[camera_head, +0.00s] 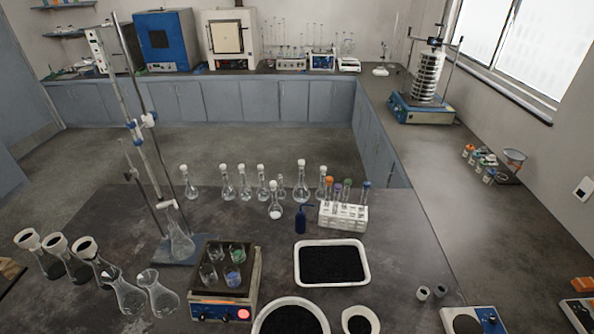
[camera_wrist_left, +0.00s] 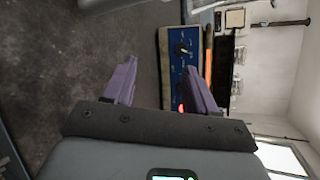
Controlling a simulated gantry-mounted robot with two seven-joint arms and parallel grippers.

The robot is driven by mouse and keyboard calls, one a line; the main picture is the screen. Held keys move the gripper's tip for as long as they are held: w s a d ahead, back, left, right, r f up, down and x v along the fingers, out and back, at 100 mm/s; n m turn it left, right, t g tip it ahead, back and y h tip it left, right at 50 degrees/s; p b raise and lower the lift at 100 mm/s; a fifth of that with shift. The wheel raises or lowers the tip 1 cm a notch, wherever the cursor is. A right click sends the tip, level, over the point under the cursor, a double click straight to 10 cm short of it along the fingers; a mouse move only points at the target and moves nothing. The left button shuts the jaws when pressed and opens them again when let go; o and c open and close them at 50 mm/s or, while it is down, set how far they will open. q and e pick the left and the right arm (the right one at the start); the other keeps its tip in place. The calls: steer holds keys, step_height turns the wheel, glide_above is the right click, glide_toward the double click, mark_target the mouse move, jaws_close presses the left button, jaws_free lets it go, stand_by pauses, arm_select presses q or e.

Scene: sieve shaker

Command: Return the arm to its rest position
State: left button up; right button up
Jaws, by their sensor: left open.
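My left gripper (camera_wrist_left: 160,68) shows in the left wrist view with its two purple fingers spread apart and nothing between them. Beyond the fingers is the blue front panel (camera_wrist_left: 174,48) of an instrument with knobs and a red light. It looks like the hot plate (camera_head: 223,308), which stands at the front of the bench in the head view. Neither of my arms shows in the head view. The sieve shaker (camera_head: 428,75) stands on the right-hand counter with its stack of sieves upright.
On the dark bench (camera_head: 110,215), glass flasks (camera_head: 165,295) stand left of the hot plate. A retort stand (camera_head: 140,120) rises behind it. A white tray of black grains (camera_head: 331,284) and a tube rack (camera_head: 343,217) are to its right. The right-hand counter's middle is mostly clear.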

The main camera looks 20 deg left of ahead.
arm_select(q)
steer(key=w+d+r+n+g+h+p, duration=0.3)
steer(key=d+r+n+h, duration=0.45)
steer(key=d+r, duration=0.8)
steer(key=s+d+r+n+g+h, duration=0.1)
steer(key=s+d+r, duration=0.1)
steer(key=r, duration=0.5)
steer(key=s+d+r+n+g+h+p, duration=0.1)
steer(key=s+d+r+n+h, duration=0.1)
steer(key=r, duration=0.6)
steer(key=shift+s, duration=0.65)
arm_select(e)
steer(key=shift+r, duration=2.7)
